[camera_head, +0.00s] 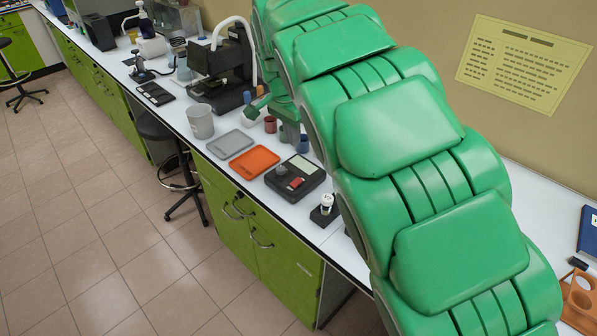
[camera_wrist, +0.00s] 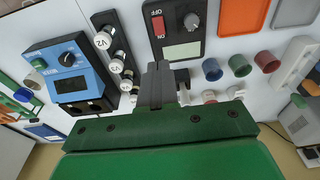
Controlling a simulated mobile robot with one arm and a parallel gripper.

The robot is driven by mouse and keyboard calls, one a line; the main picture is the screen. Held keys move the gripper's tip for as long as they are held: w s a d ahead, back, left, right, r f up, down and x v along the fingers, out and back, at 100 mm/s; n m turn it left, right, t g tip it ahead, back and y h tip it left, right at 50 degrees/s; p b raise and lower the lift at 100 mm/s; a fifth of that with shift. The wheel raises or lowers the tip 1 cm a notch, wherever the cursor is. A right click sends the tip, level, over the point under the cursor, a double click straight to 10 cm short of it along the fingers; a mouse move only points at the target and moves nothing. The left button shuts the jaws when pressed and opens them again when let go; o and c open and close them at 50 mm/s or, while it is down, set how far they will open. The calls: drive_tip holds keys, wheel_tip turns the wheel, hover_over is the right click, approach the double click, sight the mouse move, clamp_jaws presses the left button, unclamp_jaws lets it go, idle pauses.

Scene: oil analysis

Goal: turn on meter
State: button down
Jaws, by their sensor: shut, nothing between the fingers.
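A black meter (camera_head: 296,177) with a pale display, a red switch and a grey round knob lies on the white bench. In the wrist view the black meter (camera_wrist: 181,50) is above the fingertips, with its red switch (camera_wrist: 157,24) and knob (camera_wrist: 192,21) at the far end. My gripper (camera_wrist: 160,68) is shut and empty. In that picture its tips are just below the meter's display edge, apart from the switch; whether they touch the meter cannot be told. A blue device (camera_wrist: 70,65) with a dark screen, a green button and a black knob is at the left.
Several white-capped vials (camera_wrist: 103,41) stand in a black holder between the two devices. Small blue, green and red cups (camera_wrist: 240,65) are right of the gripper. An orange tray (camera_head: 254,162) and a grey tray (camera_head: 229,144) lie beside the black meter. My green arm hides much of the bench.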

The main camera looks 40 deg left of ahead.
sight(299, 179)
drive_tip(key=f, duration=0.4)
drive_tip(key=w+f, duration=0.1)
drive_tip(key=f, duration=0.4)
drive_tip(key=w+f, duration=0.1)
drive_tip(key=f, duration=0.4)
